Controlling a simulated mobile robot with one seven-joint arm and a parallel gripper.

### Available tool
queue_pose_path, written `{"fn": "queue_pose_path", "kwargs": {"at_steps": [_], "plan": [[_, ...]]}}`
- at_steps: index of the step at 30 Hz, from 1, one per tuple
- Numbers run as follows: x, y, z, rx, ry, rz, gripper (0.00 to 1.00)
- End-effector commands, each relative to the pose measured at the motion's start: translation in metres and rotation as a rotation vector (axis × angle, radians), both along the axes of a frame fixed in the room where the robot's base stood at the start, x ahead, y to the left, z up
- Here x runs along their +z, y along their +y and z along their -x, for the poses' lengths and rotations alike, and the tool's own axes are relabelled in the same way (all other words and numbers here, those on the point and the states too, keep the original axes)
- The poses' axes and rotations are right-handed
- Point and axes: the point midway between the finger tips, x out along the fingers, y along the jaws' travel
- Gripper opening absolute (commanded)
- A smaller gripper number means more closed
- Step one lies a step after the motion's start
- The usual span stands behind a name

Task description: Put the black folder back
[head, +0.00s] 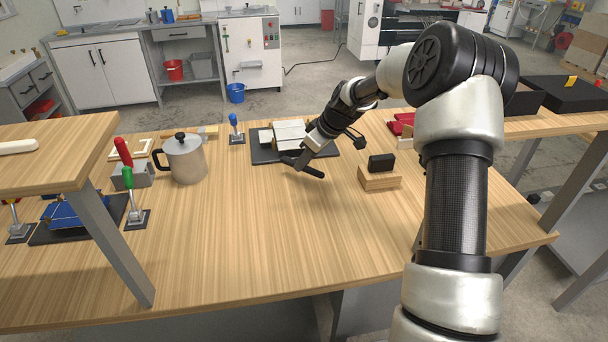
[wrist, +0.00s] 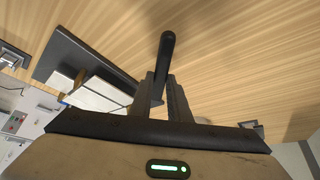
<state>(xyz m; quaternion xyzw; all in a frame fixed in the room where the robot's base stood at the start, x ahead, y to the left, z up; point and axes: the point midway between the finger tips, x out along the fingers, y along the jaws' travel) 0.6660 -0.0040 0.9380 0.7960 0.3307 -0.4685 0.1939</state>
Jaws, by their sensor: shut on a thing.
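The black folder, a slim dark rod with a rounded end, shows in the wrist view (wrist: 167,48) and in the head view (head: 314,172). My gripper (head: 303,162) is shut on it and holds it over the bench, in front of a dark board. In the wrist view my gripper's fingers (wrist: 163,92) close around the folder's lower part, and its far end sticks out beyond them. The fingers hide part of the folder. Its exact height above the wood is hard to tell.
White box pieces (head: 289,133) lie on the dark board (head: 262,155). A wooden block (head: 379,181) with a black piece (head: 381,162) stands to the right. A metal pot (head: 186,160) and toggle clamps stand left. The bench (head: 270,235) is clear in front.

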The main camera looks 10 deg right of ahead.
Motion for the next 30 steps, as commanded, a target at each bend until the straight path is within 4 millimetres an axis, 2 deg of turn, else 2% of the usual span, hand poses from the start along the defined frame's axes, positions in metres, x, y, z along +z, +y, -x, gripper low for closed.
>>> {"fn": "queue_pose_path", "kwargs": {"at_steps": [10, 21, 22, 24, 25, 30], "plan": [[-0.039, 0.001, 0.000, 0.000, 0.001, -0.001, 0.00], [-0.045, 0.000, 0.000, -0.002, -0.002, 0.000, 0.00], [-0.044, 0.000, 0.000, -0.002, -0.002, 0.000, 0.19], [-0.043, 0.000, 0.000, -0.001, 0.000, 0.000, 0.31], [-0.043, 0.000, 0.000, -0.001, 0.000, 0.000, 0.35], [-0.043, 0.000, 0.000, -0.001, 0.000, 0.000, 0.35]]}}
